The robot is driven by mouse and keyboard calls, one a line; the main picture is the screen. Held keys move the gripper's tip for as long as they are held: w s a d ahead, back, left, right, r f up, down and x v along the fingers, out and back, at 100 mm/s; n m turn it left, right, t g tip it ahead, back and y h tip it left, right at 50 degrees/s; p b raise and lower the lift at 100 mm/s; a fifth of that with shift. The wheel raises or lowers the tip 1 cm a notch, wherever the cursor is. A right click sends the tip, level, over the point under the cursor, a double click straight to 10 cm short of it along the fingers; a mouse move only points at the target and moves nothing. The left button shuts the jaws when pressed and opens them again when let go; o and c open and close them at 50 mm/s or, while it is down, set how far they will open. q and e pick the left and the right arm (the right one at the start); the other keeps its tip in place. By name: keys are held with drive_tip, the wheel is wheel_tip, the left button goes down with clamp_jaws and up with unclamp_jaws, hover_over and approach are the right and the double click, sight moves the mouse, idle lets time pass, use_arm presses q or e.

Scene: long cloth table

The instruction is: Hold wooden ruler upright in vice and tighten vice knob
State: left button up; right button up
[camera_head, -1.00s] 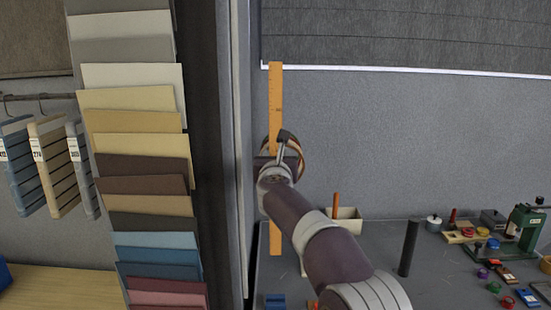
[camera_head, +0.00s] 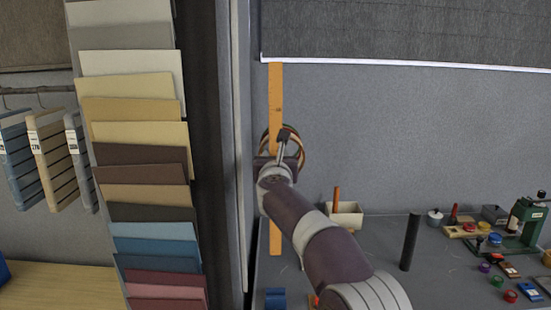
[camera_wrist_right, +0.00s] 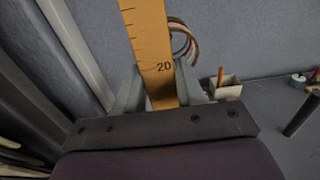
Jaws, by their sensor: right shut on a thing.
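The wooden ruler (camera_head: 276,105) stands upright in the head view, its lower end near the grey table at the left. My right gripper (camera_head: 280,158) is shut on the ruler around its middle; the wrist hides that part in the head view. In the right wrist view the ruler (camera_wrist_right: 147,40) rises between the fingers of the gripper (camera_wrist_right: 160,92), with the mark 20 just above them. A small blue block (camera_head: 275,298) sits near the ruler's foot; I cannot tell whether it is part of the vice. The vice knob is not identifiable. My left gripper is not in view.
A tall rack of colour cards (camera_head: 140,160) and a dark panel stand left of my right arm. A white box (camera_head: 345,216), a dark upright cylinder (camera_head: 410,240), a green machine (camera_head: 525,222) and several small coloured items occupy the table (camera_head: 380,240). The table between box and cylinder is clear.

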wheel_tip(320, 180, down, 10)
drive_tip(key=b, duration=0.9)
drive_tip(key=shift+r, duration=0.25)
idle(1.8)
drive_tip(key=shift+f+b, duration=1)
drive_tip(key=shift+b, duration=0.1)
drive_tip(key=shift+f+b, duration=2.35)
drive_tip(key=shift+f, duration=0.05)
drive_tip(key=shift+f+b, duration=0.65)
drive_tip(key=shift+f, duration=0.05)
drive_tip(key=shift+f+b, duration=0.85)
